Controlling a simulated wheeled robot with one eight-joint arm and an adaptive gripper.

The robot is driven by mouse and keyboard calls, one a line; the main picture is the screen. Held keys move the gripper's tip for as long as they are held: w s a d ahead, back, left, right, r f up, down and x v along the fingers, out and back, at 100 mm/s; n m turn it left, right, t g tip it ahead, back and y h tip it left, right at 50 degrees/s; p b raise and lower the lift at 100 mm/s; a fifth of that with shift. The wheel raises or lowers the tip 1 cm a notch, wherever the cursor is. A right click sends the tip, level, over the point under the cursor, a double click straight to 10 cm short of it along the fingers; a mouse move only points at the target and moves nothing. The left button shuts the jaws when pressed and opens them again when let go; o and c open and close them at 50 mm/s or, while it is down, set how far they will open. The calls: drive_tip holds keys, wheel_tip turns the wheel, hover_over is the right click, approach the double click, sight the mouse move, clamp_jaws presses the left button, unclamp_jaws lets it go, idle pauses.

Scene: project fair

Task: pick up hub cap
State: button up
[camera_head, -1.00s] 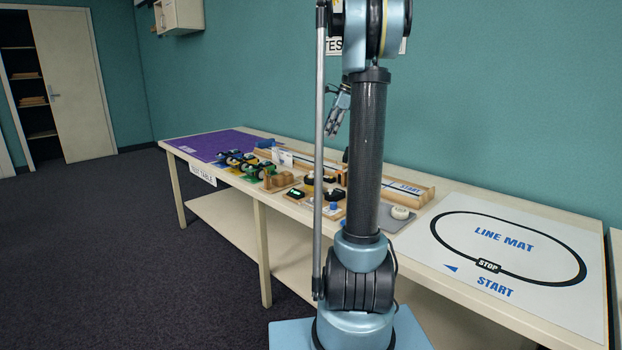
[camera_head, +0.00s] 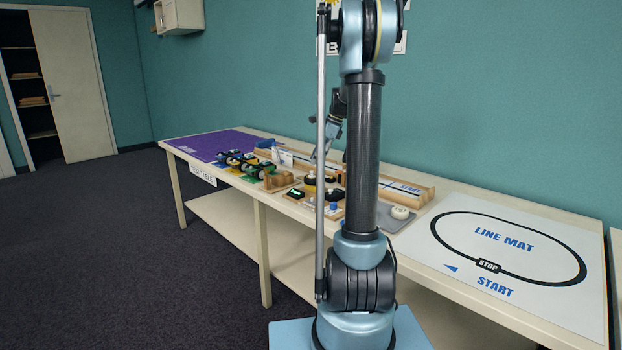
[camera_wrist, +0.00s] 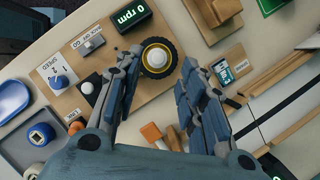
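A black wheel with a yellow ring (camera_wrist: 146,71) sits on a wooden test board (camera_wrist: 117,108) in the wrist view. A pale round cap (camera_wrist: 157,58), which looks like the hub cap, is at its middle. My gripper (camera_wrist: 161,72) is open above the board, with one finger on each side of the wheel's lower part; nothing is between the fingers. In the head view my gripper (camera_head: 318,153) is tilted down over the table, partly behind my arm. I cannot tell the exact height gap to the cap.
The board carries a green "0 rpm" display (camera_wrist: 131,21), a grey switch and a blue speed knob (camera_wrist: 60,82). A grey tray (camera_wrist: 25,147) with blue items lies left. Wooden blocks and a track (camera_wrist: 275,75) are right. The line mat (camera_head: 507,245) is clear.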

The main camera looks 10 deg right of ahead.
sight(312, 174)
drive_tip(key=shift+x, duration=2.6)
drive_tip(key=shift+s, duration=0.1)
drive_tip(key=c, duration=0.7)
drive_tip(key=shift+c, duration=0.3)
